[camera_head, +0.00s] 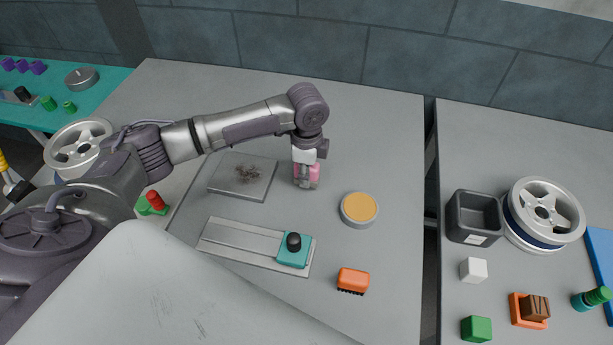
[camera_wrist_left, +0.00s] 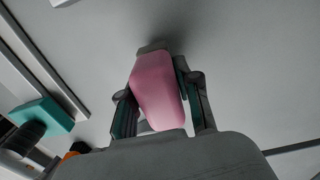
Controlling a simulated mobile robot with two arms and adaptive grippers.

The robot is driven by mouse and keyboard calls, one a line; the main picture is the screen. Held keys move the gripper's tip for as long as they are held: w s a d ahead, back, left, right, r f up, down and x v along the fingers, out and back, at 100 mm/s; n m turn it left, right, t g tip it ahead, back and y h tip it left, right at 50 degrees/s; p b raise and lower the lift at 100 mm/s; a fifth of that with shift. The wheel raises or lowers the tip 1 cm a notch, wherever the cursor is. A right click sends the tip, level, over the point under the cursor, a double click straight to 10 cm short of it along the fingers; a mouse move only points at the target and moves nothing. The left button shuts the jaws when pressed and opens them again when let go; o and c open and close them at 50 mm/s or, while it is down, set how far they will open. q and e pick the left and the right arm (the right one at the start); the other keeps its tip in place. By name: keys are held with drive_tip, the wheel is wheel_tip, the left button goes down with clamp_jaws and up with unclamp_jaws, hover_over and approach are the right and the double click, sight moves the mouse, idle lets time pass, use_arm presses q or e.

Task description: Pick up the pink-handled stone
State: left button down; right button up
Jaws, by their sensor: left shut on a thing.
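The pink-handled stone (camera_wrist_left: 158,92) is between the fingers of my left gripper (camera_wrist_left: 165,110) in the left wrist view. Its pink handle fills the gap and a small grey part shows at its far end. In the head view my left gripper (camera_head: 306,178) points down over the grey table, with the pink handle (camera_head: 314,171) showing between its fingers. The gripper is shut on the handle. I cannot tell whether the stone touches the table. My right gripper is not in view.
Near the gripper are a square grey plate (camera_head: 226,184) with a dark stain, a round tin with an orange top (camera_head: 359,208), a slide rail (camera_head: 236,240) with a teal block (camera_head: 294,251), and an orange brush (camera_head: 353,280). A right table holds a grey bin (camera_head: 474,216) and wheel (camera_head: 545,208).

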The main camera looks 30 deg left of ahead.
use_arm(q)
drive_tip(key=r, duration=0.2)
drive_tip(key=d, duration=0.1)
drive_tip(key=shift+w+d+r+b, duration=0.1)
drive_tip(key=shift+w+r+b, duration=0.15)
drive_tip(key=shift+r+b, duration=0.15)
drive_tip(key=w+d+r+b, duration=0.2)
drive_tip(key=d+r, duration=0.4)
drive_tip(key=d, duration=0.3)
drive_tip(key=shift+w+d+r, duration=0.25)
drive_tip(key=shift+w+d, duration=0.1)
drive_tip(key=shift+w, duration=0.55)
